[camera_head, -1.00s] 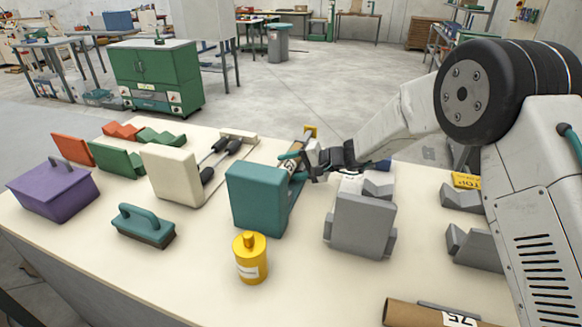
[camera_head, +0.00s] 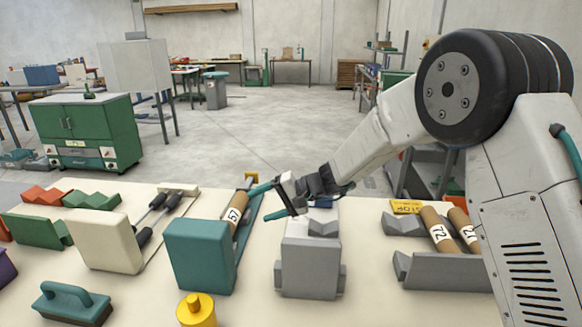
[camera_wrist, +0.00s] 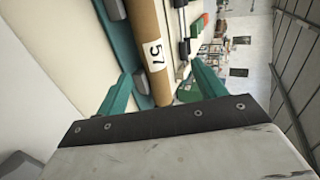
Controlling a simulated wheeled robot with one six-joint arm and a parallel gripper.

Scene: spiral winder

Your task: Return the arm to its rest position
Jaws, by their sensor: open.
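My gripper (camera_head: 264,201) has teal fingers spread apart, with nothing between them in the head view. It is raised above the bench, just right of the teal holder (camera_head: 200,257). A brown cardboard tube labelled 57 (camera_head: 238,209) lies in the teal holder, behind its tall front block. In the wrist view the tube (camera_wrist: 150,45) runs away from between the teal fingers (camera_wrist: 165,95); I cannot tell how far apart they are from it. My arm reaches out from the right side, bent at the elbow.
A grey holder (camera_head: 309,268) stands right of the teal one. Tubes labelled 72 (camera_head: 440,232) lie on grey cradles at right. Open floor lies beyond.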

